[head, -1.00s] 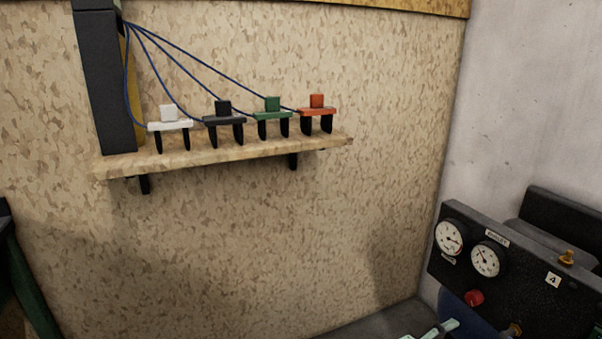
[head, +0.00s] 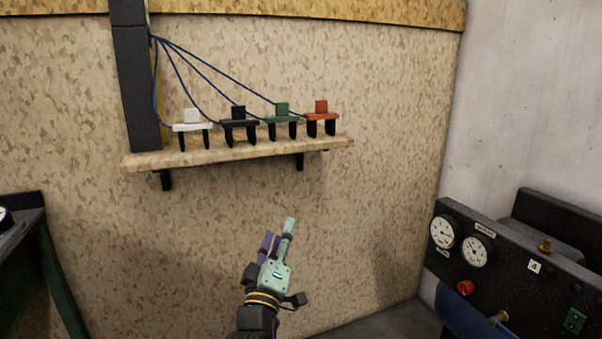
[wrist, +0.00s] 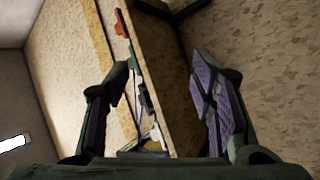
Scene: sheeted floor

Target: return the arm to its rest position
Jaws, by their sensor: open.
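My gripper (head: 277,243) is in the lower middle of the head view, in front of the board wall and below the wooden shelf. It points up and away from me. In the wrist view my gripper (wrist: 160,95) shows its two fingers spread wide apart, with purple pads and nothing between them. The fingers touch nothing that I can see. The rest of my arm is mostly below the head picture's lower edge.
A wooden shelf (head: 225,154) carries white, black, green and red blocks on small stands, with blue cables running to a dark post (head: 137,80). A dark gauge panel (head: 500,270) stands at right. A dark table (head: 22,240) is at left. The wall below the shelf is clear.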

